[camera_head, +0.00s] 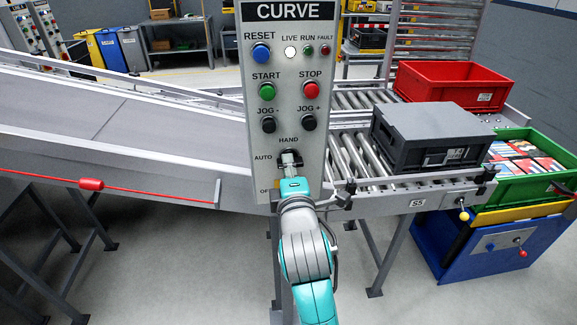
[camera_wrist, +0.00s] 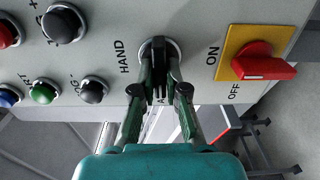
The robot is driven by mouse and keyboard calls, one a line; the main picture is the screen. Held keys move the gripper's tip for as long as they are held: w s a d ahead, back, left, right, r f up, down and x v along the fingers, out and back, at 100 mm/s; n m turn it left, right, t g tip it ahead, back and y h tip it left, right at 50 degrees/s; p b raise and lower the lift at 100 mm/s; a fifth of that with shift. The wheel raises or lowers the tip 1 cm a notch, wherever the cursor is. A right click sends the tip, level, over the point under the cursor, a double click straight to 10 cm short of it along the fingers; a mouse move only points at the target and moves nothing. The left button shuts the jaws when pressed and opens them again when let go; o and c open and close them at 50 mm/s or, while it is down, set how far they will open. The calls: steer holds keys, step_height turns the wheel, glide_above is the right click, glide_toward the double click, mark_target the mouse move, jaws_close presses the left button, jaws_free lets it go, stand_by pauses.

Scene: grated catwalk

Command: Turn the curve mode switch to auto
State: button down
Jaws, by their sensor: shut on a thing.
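The grey CURVE panel (camera_head: 314,130) stands upright in the middle of the head view. Its black mode switch (camera_head: 284,153) sits below the HAND label, with AUTO to its left. My gripper (camera_head: 290,158) is at the switch, and my arm hides part of the panel's lower end. In the wrist view, the black knob (camera_wrist: 159,50) is between the two fingertips of my gripper (camera_wrist: 161,75), which are shut on it. HAND reads to the left of the knob there; the AUTO label below is mostly hidden by the fingers. The exact knob angle is hard to tell.
A red rotary switch (camera_wrist: 262,65) on a yellow plate, marked ON and OFF, is close to my gripper. Push buttons including a black JOG+ button (camera_head: 308,123) are above the mode switch. Conveyors flank the panel; a grey crate (camera_head: 430,138) is on the right one.

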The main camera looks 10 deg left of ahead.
steer(key=c, duration=1.2)
jaws_free()
steer(key=v, duration=1.2)
